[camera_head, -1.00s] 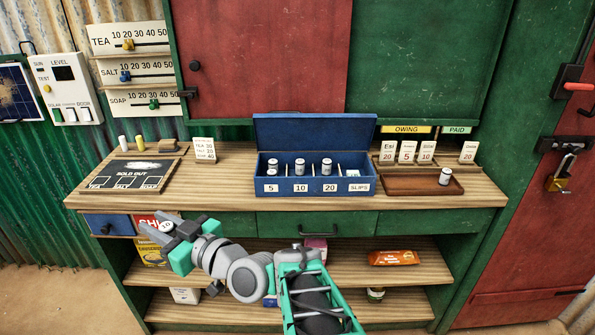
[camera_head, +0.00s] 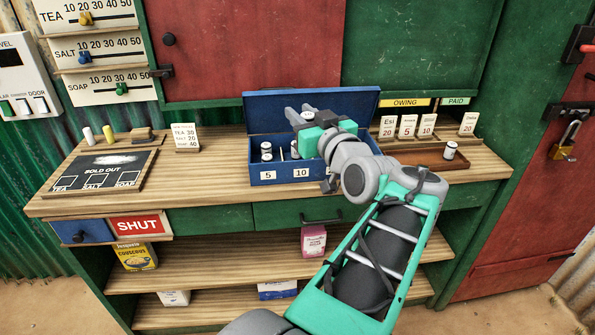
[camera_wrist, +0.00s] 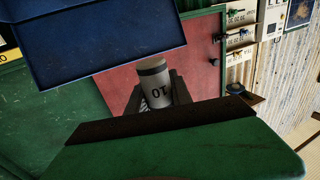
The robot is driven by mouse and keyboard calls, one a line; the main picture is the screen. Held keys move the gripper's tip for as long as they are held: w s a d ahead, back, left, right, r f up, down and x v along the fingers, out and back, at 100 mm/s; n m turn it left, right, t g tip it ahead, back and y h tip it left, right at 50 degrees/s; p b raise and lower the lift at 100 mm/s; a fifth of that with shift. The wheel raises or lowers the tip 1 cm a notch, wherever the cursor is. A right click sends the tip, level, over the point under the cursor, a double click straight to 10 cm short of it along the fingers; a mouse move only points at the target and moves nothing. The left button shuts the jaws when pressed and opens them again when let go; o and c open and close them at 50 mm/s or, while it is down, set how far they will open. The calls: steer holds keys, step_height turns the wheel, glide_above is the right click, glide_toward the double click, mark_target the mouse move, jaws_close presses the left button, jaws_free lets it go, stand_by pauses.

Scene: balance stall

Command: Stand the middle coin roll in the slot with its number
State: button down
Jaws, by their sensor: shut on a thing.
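My gripper (camera_head: 297,114) is shut on a white coin roll (camera_wrist: 156,88) with a dark-rimmed end. In the wrist view the roll shows the number 10, upside down, between the two dark fingers. In the head view the gripper is above the open blue coin box (camera_head: 262,179), in front of its raised lid. The box front shows labels 5 (camera_head: 268,174) and 10 (camera_head: 301,172); my arm hides the right part of the box. Coin rolls (camera_head: 266,148) stand in the left slot, and another roll (camera_head: 295,150) shows beside it, partly hidden.
A brown tray (camera_head: 425,156) to the right holds a single roll (camera_head: 450,150). Price cards (camera_head: 427,126) stand behind it. A blackboard (camera_head: 92,172) and small card (camera_head: 185,137) are on the left. The counter between blackboard and box is clear. The raised lid (camera_head: 262,108) is close behind my gripper.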

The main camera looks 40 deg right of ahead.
steer(key=s+d+r+m+h, duration=0.1)
steer(key=s+d, duration=0.2)
steer(key=shift+g+h, duration=0.4)
steer(key=shift+w+d+f+b, duration=0.2)
steer(key=shift+w+d+f, duration=0.55)
steer(key=shift+w+f, duration=1.5)
steer(key=shift+w+d+f+b, duration=0.2)
steer(key=shift+w+d+f, duration=0.55)
steer(key=shift+w+f, duration=1.5)
steer(key=shift+w+d+f+b, duration=0.2)
steer(key=shift+w+d+f, duration=0.55)
steer(key=shift+w+f, duration=1.45)
steer(key=shift+f+b, duration=0.25)
steer(key=shift+b, duration=0.25)
steer(key=c, duration=1.1)
jaws_free()
steer(key=shift+c, duration=0.2)
